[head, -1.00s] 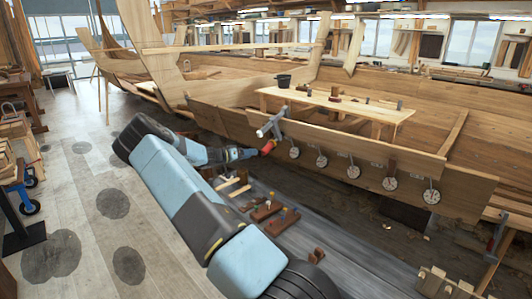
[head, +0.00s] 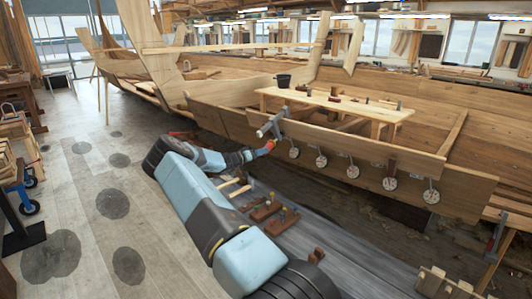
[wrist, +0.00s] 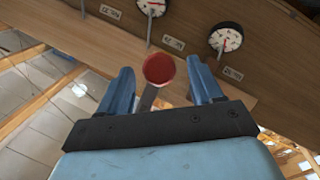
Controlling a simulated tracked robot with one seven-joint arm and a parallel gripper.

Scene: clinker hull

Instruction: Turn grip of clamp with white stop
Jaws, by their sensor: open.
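A grey clamp (head: 272,125) sits on the top edge of the hull plank in the head view. A red grip (head: 268,147) shows below it. The clamp's near end looks pale, but I cannot tell whether this is a white stop. In the wrist view the round red grip (wrist: 159,69) faces me, with a dark bar below it. My gripper (wrist: 161,67) is open, its two blue fingers on either side of the grip with gaps between. In the head view my gripper (head: 254,153) is small beside the red grip. I cannot tell whether it touches.
Several round dials (head: 352,171) hang along the hull plank (head: 370,145); two dials (wrist: 226,38) show close in the wrist view. A workbench (head: 335,102) stands behind the plank. Wooden blocks (head: 268,210) lie on the floor below.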

